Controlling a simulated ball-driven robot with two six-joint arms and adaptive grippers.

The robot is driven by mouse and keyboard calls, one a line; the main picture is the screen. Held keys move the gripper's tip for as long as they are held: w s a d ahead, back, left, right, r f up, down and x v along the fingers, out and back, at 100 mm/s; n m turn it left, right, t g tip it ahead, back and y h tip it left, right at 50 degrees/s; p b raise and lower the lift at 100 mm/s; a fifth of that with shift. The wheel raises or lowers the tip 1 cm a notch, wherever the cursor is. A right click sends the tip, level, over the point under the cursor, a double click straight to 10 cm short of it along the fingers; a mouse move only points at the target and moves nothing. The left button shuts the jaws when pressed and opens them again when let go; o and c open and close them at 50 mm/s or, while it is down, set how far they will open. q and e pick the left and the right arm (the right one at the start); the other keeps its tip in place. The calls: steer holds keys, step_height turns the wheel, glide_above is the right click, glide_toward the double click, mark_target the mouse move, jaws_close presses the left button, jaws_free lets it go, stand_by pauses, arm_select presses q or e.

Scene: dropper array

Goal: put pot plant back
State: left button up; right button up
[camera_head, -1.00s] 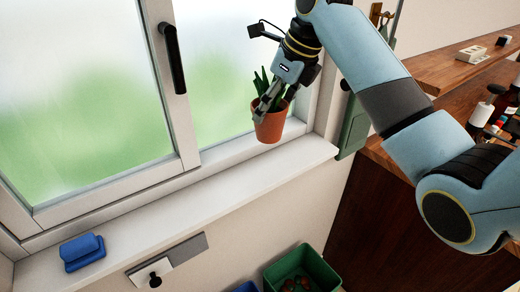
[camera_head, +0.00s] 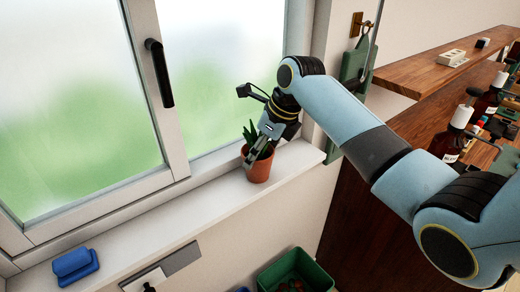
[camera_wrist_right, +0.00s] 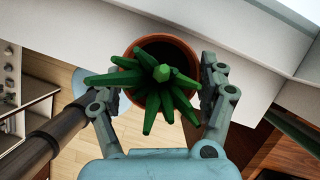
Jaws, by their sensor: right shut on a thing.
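The pot plant, a green spiky plant in a terracotta pot (camera_head: 259,170), is upright at the window sill (camera_head: 205,200), towards its right end. The pot's base appears at the sill surface; I cannot tell whether it bears on it. My right gripper (camera_head: 254,158) is shut on the pot, reaching down from the upper right. In the right wrist view the plant (camera_wrist_right: 160,85) sits between my two fingers (camera_wrist_right: 158,100), which grip the pot's sides. Part of the pot is hidden by the leaves and fingers. My left gripper is not in view.
A blue sponge-like block (camera_head: 75,265) lies at the sill's left end. The window frame (camera_head: 165,180) rises behind the sill, with a black handle (camera_head: 159,73). The sill between block and pot is clear. A green bin (camera_head: 297,272) stands below; a wooden shelf (camera_head: 430,75) is at right.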

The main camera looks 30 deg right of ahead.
steer(key=o, duration=1.1)
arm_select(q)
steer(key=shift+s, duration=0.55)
arm_select(e)
steer(key=o, duration=0.3)
steer(key=shift+o, duration=0.2)
steer(key=shift+r, duration=0.1)
steer(key=shift+s+d+r, duration=0.1)
steer(key=shift+r, duration=0.2)
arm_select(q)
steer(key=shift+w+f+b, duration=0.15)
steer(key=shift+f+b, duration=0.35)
arm_select(e)
steer(key=v, duration=1.1)
steer(key=shift+r, duration=0.2)
steer(key=shift+s+f, duration=0.1)
steer(key=shift+s, duration=0.05)
